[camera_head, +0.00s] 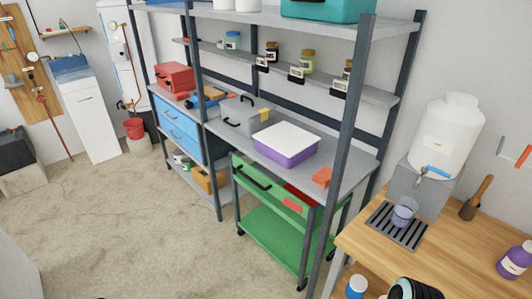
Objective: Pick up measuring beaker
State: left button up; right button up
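A small bluish, see-through cup, which looks like the measuring beaker (403,212), stands on a dark slotted drip grate (380,216) on the wooden table at the right. It is below the blue tap of a large white water container (445,135). Its markings are too small to read.
The wooden table (455,240) also holds a brown-handled tool (476,198) and a purple bottle (515,261). A grey shelf post (342,150) and green cart (270,225) stand left.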

aim_at(406, 207)
jog(key=z, duration=1.4)
jog(key=l+u, duration=0.35)
jog(key=l, duration=0.15)
jog(key=l+u, duration=0.3)
jog(key=l, duration=0.25)
